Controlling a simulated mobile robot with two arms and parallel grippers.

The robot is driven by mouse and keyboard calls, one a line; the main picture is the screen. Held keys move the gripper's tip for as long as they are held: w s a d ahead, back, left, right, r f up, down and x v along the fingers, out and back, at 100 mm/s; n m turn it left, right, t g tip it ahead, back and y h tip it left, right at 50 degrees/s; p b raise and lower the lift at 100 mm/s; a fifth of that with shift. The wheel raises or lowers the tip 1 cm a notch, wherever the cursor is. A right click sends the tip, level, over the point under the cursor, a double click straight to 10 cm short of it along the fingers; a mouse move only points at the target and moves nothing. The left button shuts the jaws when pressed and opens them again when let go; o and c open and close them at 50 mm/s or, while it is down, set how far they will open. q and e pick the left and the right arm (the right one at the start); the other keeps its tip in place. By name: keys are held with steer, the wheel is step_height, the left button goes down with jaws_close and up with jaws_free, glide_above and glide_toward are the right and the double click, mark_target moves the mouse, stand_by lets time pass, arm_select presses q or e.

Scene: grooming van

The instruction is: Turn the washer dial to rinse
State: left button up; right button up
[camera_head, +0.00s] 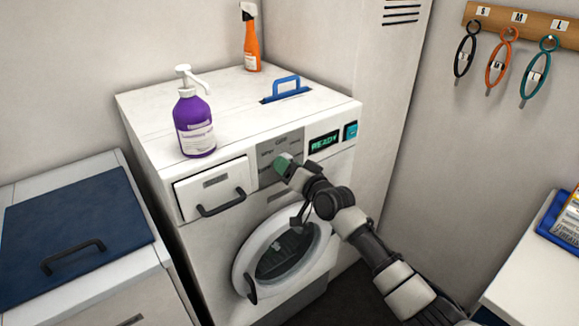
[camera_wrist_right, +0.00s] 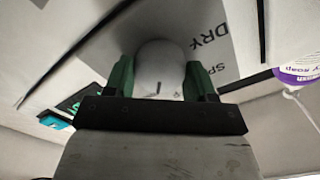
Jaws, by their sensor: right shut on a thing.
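The washer (camera_head: 200,243) is white, with a grey dial panel (camera_head: 267,150) on its front. My right gripper (camera_head: 284,162) is at this panel and covers the dial in the head view. In the right wrist view the dial (camera_wrist_right: 160,69) is a pale round knob with a short dark mark. The green fingers of my right gripper (camera_wrist_right: 160,80) are shut on it, one on each side. The label "DRY" and part of another label show beside the dial. The display (camera_head: 324,142) reads "READY". My left gripper is not in view.
The detergent drawer (camera_head: 213,188) is left of the dial. The round door (camera_head: 240,262) is below my right arm.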

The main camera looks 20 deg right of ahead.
steer(key=shift+m, duration=0.6)
steer(key=o, duration=0.9)
steer(key=v, duration=1)
steer(key=shift+s+d, duration=0.15)
steer(key=shift+s, duration=0.25)
